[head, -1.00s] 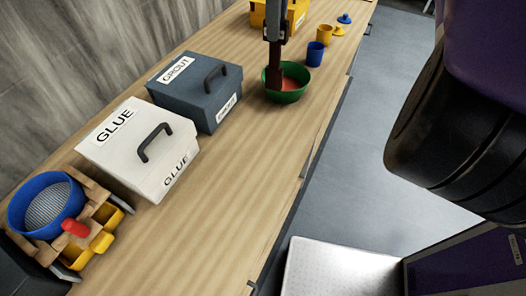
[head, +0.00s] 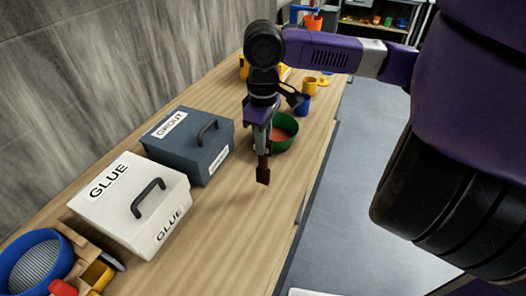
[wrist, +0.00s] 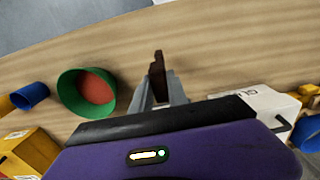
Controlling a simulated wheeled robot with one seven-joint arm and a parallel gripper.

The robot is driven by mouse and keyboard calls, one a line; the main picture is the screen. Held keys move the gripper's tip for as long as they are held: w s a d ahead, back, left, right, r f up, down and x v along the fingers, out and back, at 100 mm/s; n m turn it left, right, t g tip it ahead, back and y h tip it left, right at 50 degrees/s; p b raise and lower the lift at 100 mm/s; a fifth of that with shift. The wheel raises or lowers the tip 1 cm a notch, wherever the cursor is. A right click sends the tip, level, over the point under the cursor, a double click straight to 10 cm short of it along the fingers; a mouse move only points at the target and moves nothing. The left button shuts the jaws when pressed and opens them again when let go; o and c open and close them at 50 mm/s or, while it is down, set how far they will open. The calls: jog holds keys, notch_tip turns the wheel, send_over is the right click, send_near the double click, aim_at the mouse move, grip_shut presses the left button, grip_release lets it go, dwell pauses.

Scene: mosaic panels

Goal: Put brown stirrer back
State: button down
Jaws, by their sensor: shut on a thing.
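The brown stirrer (head: 263,170) is held by my gripper (head: 262,140) and hangs down over the bare bench top, just in front of the green bowl. In the wrist view the stirrer (wrist: 157,72) sticks out between my gripper's fingers (wrist: 160,98). My gripper is shut on it. The green bowl (head: 287,143) with reddish contents stands behind and to the right of the stirrer in the head view; it also shows in the wrist view (wrist: 68,92). The stirrer is apart from the bowl in the wrist view.
The grey GROUT box (head: 190,160) and white GLUE box (head: 120,215) stand along the wall side. A wooden rack (head: 88,250) with a blue sieve (head: 35,262) is at the near left. Blue (head: 303,104) and yellow (head: 309,86) cups stand beyond the bowl. The bench's right strip is clear.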

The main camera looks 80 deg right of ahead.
jog(key=shift+f, duration=2.1)
jog(key=shift+f, duration=0.15)
jog(key=c, duration=1.3)
grip_release()
notch_tip(320, 180, up, 12)
jog(key=shift+r+b, duration=0.15)
jog(key=shift+b, duration=0.45)
